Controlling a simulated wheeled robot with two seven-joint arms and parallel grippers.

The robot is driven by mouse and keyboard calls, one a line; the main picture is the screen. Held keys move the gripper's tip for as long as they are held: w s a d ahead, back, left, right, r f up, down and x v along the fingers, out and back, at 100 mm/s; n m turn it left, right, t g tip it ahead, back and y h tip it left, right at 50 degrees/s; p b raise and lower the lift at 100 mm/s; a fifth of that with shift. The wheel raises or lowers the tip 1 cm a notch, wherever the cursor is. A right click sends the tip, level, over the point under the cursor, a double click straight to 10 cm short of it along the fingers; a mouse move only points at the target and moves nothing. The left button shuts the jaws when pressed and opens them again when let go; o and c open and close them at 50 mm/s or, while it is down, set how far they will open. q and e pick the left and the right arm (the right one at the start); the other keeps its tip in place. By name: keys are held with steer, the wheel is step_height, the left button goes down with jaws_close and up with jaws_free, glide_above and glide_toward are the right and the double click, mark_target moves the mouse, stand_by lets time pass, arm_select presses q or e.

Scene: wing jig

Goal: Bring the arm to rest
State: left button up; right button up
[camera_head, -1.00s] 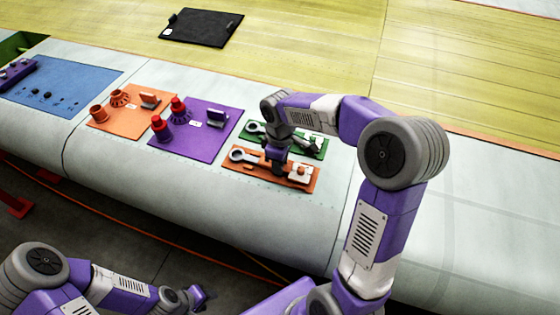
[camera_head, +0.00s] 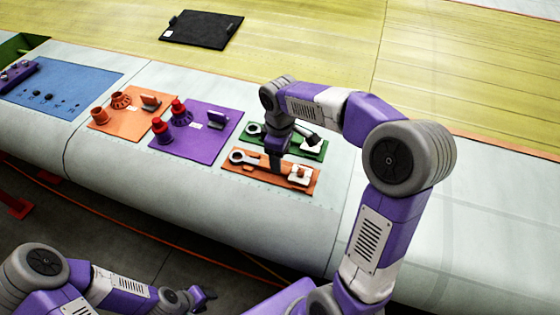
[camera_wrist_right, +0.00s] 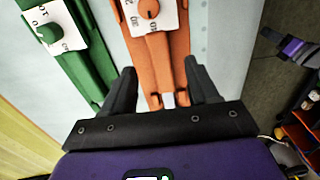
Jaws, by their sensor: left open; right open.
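My right gripper (camera_head: 277,165) is over the orange wrench tray (camera_head: 268,183) on the wing, pointing down. In the right wrist view my right gripper (camera_wrist_right: 163,88) has its two dark fingers spread apart, with the orange tray (camera_wrist_right: 180,45) seen between and beyond them and nothing held. A wrench (camera_head: 243,157) lies in the orange tray. The green tray (camera_head: 318,154) lies just behind, partly hidden by my right arm. My left gripper (camera_head: 203,297) is low at the bottom left, away from the wing; its fingers are small here, but look apart and empty.
A purple mat (camera_head: 205,150) and an orange mat (camera_head: 100,127) with red and orange fittings lie left of the trays. A blue mat (camera_head: 75,85) is at the far left. A black clipboard (camera_head: 205,30) lies at the back. The wing surface at right is clear.

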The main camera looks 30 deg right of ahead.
steer(key=shift+r, duration=1.7)
steer(key=shift+r+p, duration=0.1)
steer(key=shift+p, duration=0.2)
